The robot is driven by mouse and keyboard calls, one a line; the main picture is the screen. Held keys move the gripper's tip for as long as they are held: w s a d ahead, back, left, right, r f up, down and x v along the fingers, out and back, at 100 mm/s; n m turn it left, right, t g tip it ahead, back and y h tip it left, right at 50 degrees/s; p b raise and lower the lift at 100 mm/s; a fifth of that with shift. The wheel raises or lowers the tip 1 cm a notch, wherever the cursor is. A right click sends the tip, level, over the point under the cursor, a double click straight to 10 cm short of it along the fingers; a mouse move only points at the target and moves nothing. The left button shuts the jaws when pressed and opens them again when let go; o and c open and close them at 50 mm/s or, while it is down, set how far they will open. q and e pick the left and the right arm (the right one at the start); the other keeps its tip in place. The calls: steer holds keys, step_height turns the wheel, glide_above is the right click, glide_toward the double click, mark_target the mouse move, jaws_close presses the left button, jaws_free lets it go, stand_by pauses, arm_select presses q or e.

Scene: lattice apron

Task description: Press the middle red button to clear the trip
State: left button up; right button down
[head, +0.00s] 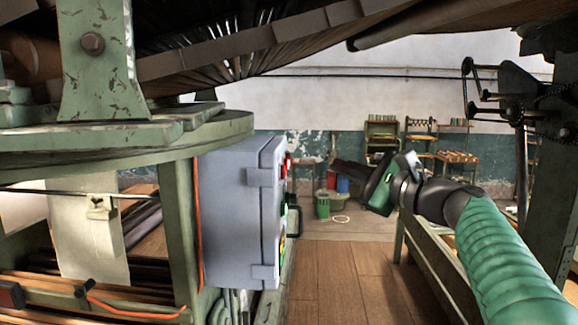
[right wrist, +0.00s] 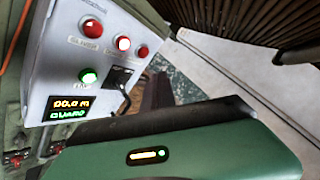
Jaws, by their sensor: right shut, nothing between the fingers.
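A grey control box (head: 238,215) is seen nearly edge-on in the head view, its button face turned right. A lit green button (right wrist: 88,75) is below. My right gripper (head: 340,170) is shut and empty, its dark fingers pointing left toward the box, with a visible gap. Its fingers (right wrist: 158,92) show below the red buttons in the wrist view. My left gripper is out of view.
A black switch or handle (right wrist: 120,82) sticks out of the face, beside a lit display (right wrist: 70,107). A green machine frame (head: 180,235) stands left of the box. A low green rail (head: 425,260) runs under my right arm. Wooden floor (head: 335,280) is clear between.

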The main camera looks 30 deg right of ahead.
steer(key=w+a, duration=0.3)
steer(key=a, duration=0.3)
steer(key=shift+w+a, duration=0.15)
steer(key=shift+w, duration=0.15)
stand_by(1.7)
steer(key=shift+w+a+r, duration=0.1)
steer(key=shift+w+a, duration=0.05)
steer(key=shift+a, duration=0.2)
steer(key=shift+w+a, duration=0.25)
steer(key=shift+a, duration=0.2)
stand_by(0.8)
steer(key=shift+d+b, duration=0.1)
steer(key=shift+b, duration=0.2)
steer(key=shift+s+d, duration=0.45)
steer(key=shift+d, duration=0.15)
